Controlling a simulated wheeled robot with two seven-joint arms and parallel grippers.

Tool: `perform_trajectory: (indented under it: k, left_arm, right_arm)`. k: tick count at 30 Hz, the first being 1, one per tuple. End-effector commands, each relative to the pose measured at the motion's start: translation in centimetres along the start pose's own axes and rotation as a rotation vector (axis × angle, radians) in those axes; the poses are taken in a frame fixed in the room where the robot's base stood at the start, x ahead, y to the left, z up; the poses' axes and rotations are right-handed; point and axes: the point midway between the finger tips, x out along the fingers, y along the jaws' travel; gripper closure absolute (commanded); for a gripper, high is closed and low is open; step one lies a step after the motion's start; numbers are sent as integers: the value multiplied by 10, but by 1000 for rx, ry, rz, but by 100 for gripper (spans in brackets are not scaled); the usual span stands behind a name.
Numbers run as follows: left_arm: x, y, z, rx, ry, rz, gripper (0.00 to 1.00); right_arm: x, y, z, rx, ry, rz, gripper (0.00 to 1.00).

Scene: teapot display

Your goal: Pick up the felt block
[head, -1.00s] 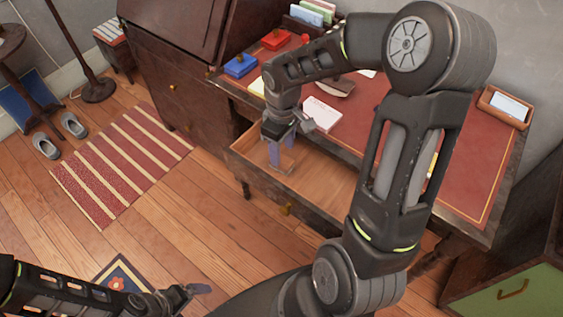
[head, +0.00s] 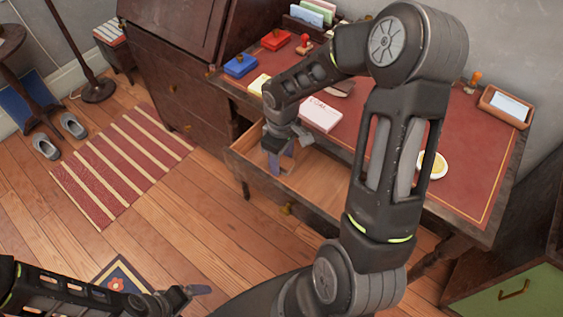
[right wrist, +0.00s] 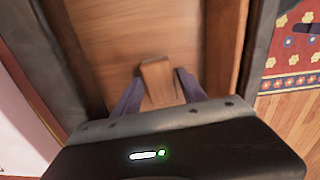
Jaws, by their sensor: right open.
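The felt block (right wrist: 158,82), with a plain brown wooden face showing, is in the open desk drawer (right wrist: 113,45). My right gripper (head: 280,162) is down in the drawer at its left end in the head view. In the right wrist view its two purple fingers stand open on either side of the block; I cannot tell whether they touch it. In the head view the block is mostly hidden by the fingers. My left gripper (head: 196,292) is at the bottom left, over the floor and away from the desk; its jaw gap is unclear.
The drawer walls are close around my right gripper. On the red desk top (head: 470,175) above it are a white notepad (head: 320,114), a blue ink pad (head: 240,65), a red ink pad (head: 276,40) and a yellow-white round dish (head: 433,165). The drawer's right part looks empty.

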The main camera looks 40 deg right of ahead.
Motion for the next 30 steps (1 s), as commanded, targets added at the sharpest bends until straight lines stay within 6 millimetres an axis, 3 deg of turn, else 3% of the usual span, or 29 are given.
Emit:
perform_trajectory:
  k: [10,27,30]
  left_arm:
    - [0,0,0,0,0,0,8]
    - [0,0,0,0,0,0,8]
    - [0,0,0,0,0,0,8]
  right_arm:
    - [0,0,0,0,0,0,51]
    - [0,0,0,0,0,0,98]
    - [0,0,0,0,0,0,100]
